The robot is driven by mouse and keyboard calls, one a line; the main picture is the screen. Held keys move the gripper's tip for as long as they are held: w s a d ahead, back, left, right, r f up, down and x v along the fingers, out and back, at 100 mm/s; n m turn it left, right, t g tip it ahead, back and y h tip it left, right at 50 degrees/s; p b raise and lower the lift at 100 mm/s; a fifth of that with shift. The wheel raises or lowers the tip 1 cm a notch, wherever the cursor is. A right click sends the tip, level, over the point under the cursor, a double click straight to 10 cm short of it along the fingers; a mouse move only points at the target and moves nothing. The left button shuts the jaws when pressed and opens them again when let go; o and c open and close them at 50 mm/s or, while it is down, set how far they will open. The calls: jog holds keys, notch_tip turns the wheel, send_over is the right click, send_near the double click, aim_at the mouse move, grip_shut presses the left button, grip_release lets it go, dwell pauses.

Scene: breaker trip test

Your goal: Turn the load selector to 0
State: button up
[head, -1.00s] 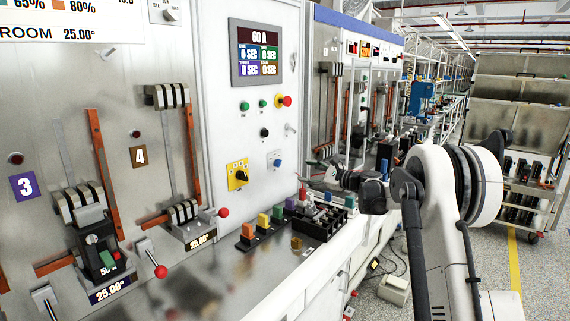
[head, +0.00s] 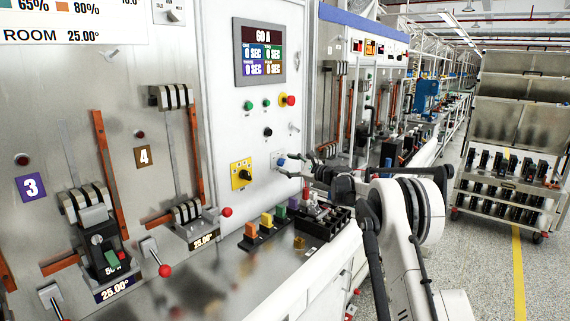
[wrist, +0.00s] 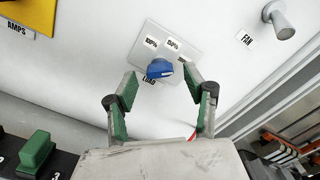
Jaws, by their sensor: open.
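The load selector is a blue knob (wrist: 159,69) on a light grey plate (wrist: 180,45) with small white labels, and "LOAD" is partly visible below it. In the head view the blue knob (head: 281,161) is on the white panel, right of the yellow selector. The knob's pointing direction is hard to read, and no 0 label is legible. My gripper (wrist: 160,82) is open. Its green-padded fingers stand on either side just below the knob in the wrist view, with nothing between them. In the head view my gripper (head: 296,166) is close in front of the panel by the knob.
A yellow-plated selector (head: 241,174) is left of the knob, and a FAN toggle (wrist: 280,22) is to its upper right. A display (head: 260,52) and several buttons are above. Coloured blocks (head: 267,223) and a black rack (head: 325,222) stand on the bench below.

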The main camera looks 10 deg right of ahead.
jog(key=shift+x, duration=0.9)
jog(key=c, duration=1.1)
